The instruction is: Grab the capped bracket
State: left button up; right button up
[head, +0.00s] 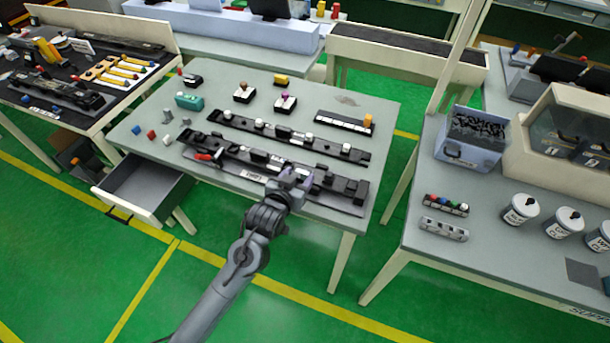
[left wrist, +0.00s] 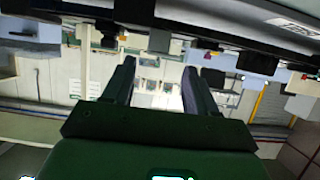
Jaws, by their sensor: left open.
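My left gripper (head: 290,179) is over the front edge of the middle table (head: 350,222), beside the front black rail fixture (head: 240,170). In the left wrist view its two fingers (left wrist: 159,90) stand apart with nothing between them. I cannot tell which one is the capped bracket. My right gripper is not in view.
A second black rail (head: 290,138) lies behind the front one. A drawer (head: 150,187) hangs open at the left front. The right table holds a blue bin (head: 468,150) and white canisters (head: 520,209).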

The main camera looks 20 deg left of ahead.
aim_at(302, 173)
pick_arm(q)
jog(key=x, duration=0.4)
jog(key=shift+s+a+f+b, duration=0.15)
jog(key=shift+f+b, duration=0.2)
jog(key=shift+b, duration=0.05)
jog(key=shift+w+f, duration=0.2)
jog(key=shift+w, duration=0.3)
jog(key=shift+c, duration=0.3)
jog(key=c, duration=0.7)
